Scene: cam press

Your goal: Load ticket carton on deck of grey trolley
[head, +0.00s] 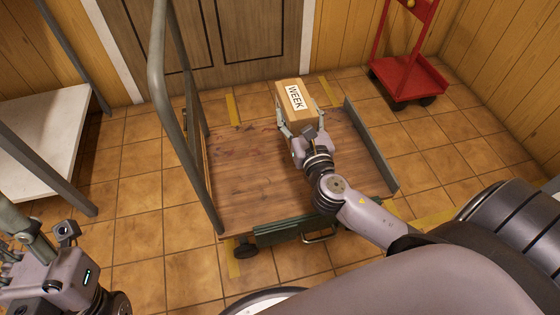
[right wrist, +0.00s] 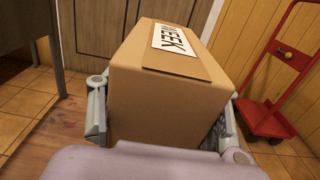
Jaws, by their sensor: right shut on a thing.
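My right gripper (head: 297,133) is shut on the carton, one finger on each side. The carton is over the far end of the grey trolley's wooden deck (head: 250,180); I cannot tell whether it touches the deck. The trolley has a grey tube handle (head: 159,80) on the left and a low grey rail on the right. My left gripper (head: 30,250) is at the lower left, away from the trolley; its fingertips are unclear.
A red trolley (head: 410,78) stands at the back right. A white-topped shelf with grey posts (head: 40,130) is at the left. A closed wooden door (head: 220,40) is behind the grey trolley. Most of the deck is bare, and tiled floor surrounds it.

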